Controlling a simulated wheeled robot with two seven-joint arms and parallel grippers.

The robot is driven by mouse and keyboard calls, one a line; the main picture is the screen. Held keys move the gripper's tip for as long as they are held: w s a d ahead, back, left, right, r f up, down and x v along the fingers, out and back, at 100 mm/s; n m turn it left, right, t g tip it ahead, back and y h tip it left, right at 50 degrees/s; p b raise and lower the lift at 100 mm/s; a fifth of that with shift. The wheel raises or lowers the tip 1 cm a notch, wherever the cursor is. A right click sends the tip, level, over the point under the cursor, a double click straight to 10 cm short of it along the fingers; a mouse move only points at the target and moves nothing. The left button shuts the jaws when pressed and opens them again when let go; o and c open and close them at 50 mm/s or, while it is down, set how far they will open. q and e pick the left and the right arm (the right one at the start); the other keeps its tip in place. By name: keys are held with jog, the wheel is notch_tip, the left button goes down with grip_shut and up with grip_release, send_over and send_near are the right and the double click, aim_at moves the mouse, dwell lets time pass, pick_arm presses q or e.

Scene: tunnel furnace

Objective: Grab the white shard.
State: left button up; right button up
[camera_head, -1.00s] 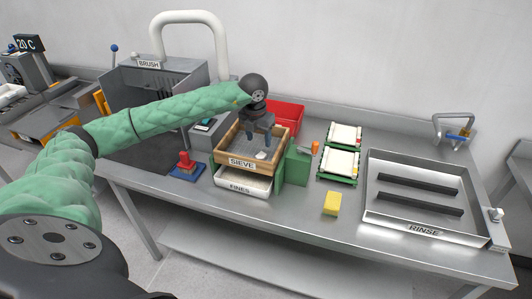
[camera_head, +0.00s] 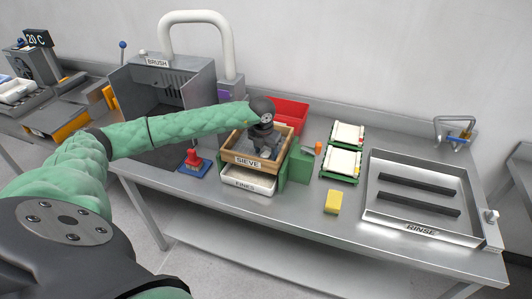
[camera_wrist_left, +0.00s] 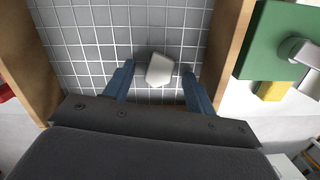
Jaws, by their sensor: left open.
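The white shard (camera_wrist_left: 159,68) lies on the wire mesh inside the wooden sieve (camera_head: 246,162), seen in the left wrist view. My left gripper (camera_wrist_left: 158,76) is open, with one blue finger on each side of the shard and a gap to both. I cannot tell how far the fingertips are above the mesh. In the head view my left gripper (camera_head: 258,143) points down into the sieve and the shard is hard to make out there. My right gripper is not in view.
The sieve's wooden walls stand close on both sides. A white fines tray (camera_head: 248,180) sits beneath it. A green block (camera_head: 299,167) stands right of the sieve, a red bin (camera_head: 291,112) behind. A yellow sponge (camera_head: 332,202) and rinse tray (camera_head: 372,210) lie farther right.

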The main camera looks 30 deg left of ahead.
pick_arm(q)
jog(key=shift+f, duration=0.2)
jog(key=c, duration=1.1)
jog(key=shift+o, duration=0.2)
jog(key=shift+r, duration=0.15)
